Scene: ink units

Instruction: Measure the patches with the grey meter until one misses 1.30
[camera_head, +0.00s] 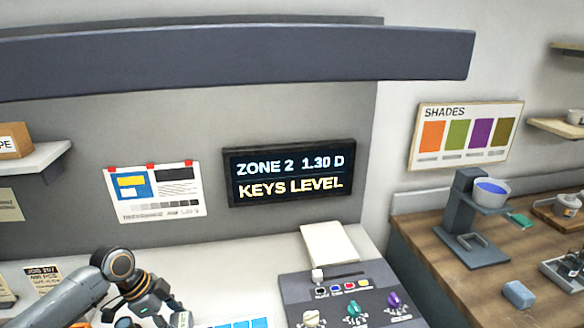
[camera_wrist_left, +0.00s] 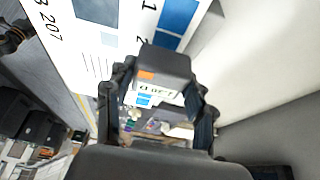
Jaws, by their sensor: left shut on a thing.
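My left gripper (camera_head: 166,312) is low in the head view; in the left wrist view its two fingers (camera_wrist_left: 158,95) are shut on the grey meter (camera_wrist_left: 163,66). The meter has an orange mark and a small pale display whose upside-down reading is too small to read surely. A white printed sheet with blue patches (camera_wrist_left: 178,16) lies beyond the meter, marked 1, 2 and 207. Its blue patches also show at the bottom edge of the head view (camera_head: 250,323). I cannot tell whether the meter touches the sheet. My right gripper is out of view.
A wall screen (camera_head: 290,173) reads "ZONE 2 1.30 D" and "KEYS LEVEL". A dark console (camera_head: 340,285) with coloured knobs and a slider stands right of the sheet. A wooden bench (camera_head: 425,235) at right holds a stand with a blue-filled bowl (camera_head: 491,190).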

